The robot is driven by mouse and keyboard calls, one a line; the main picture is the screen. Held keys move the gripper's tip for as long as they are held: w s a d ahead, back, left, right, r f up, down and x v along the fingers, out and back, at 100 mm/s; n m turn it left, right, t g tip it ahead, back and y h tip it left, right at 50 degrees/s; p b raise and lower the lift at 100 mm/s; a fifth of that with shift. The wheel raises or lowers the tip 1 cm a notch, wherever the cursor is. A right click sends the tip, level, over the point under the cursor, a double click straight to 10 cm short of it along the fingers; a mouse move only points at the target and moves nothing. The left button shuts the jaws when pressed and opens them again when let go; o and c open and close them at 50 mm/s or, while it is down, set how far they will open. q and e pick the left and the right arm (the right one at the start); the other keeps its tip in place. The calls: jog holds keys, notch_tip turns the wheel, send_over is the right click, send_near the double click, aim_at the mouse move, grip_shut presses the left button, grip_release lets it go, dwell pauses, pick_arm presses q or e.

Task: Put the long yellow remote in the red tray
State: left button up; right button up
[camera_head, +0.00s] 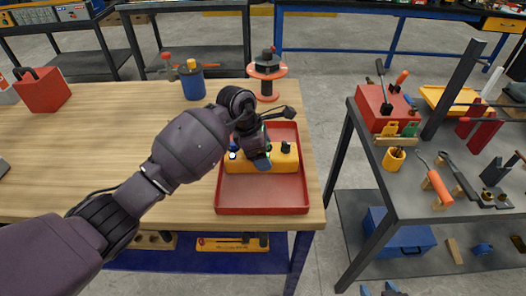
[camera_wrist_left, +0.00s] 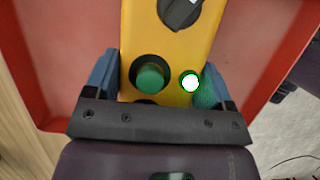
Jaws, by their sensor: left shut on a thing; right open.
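The long yellow remote (camera_head: 288,162) lies across the red tray (camera_head: 262,198), within its rim in the head view; I cannot tell whether it rests on the tray floor. It has dark knobs and a green button. My left gripper (camera_head: 262,158) reaches down over its middle and hides part of it. In the left wrist view the blue fingers of my left gripper (camera_wrist_left: 158,82) are shut on both sides of the remote (camera_wrist_left: 170,50), with the tray (camera_wrist_left: 60,60) beneath. My right gripper (camera_head: 378,290) is open, with only its fingertips showing at the bottom edge.
The tray is on a wooden table (camera_head: 110,130) near its right edge. A blue cup (camera_head: 192,84) and a red-and-black round object (camera_head: 267,78) stand behind it. A red box (camera_head: 42,92) is at the far left. The grey bench (camera_head: 430,200) at right is crowded with tools.

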pick_arm(q)
jog(key=o, duration=1.1)
jog(key=shift+f, duration=0.1)
jog(key=shift+o, duration=0.2)
jog(key=v, duration=1.2)
jog(key=shift+p, duration=0.4)
